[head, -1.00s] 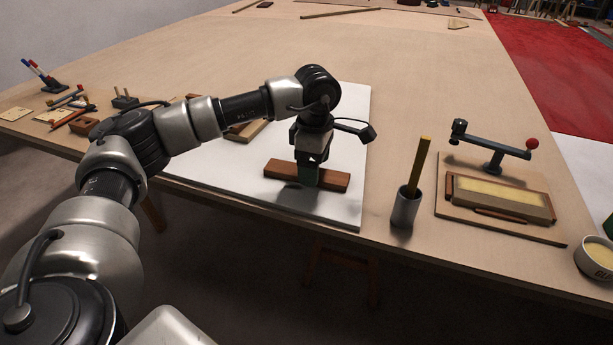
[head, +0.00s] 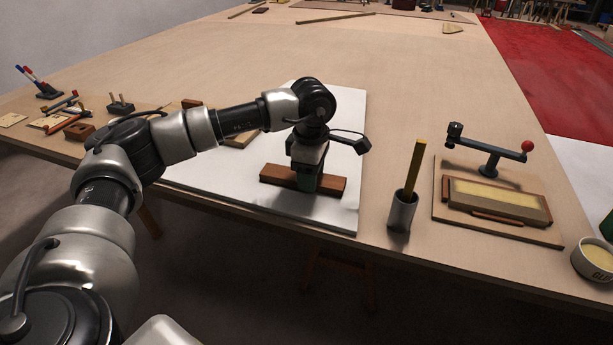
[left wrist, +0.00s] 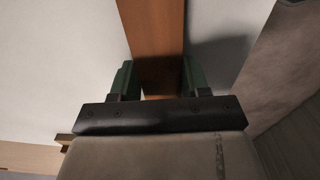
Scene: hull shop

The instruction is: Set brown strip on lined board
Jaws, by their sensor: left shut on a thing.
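The brown strip (head: 333,185) lies level across the white sheet near the table's front edge. My left gripper (head: 306,181) comes down over its middle and is shut on it. In the left wrist view, the green fingertips (left wrist: 159,78) sit on both sides of the strip (left wrist: 152,30), which runs away from the gripper. The fingers hide the strip's middle in the head view. I cannot tell whether it touches the sheet. No lines show on the white sheet (head: 345,110), so I cannot tell which surface is the lined board. My right gripper is not in view.
A grey cup (head: 402,213) with a yellow stick stands right of the sheet. Beyond it is a board (head: 445,222) with a yellow panel and a red-knobbed lever. A pot (head: 592,262) stands far right. Small tools lie at left. The table behind is mostly clear.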

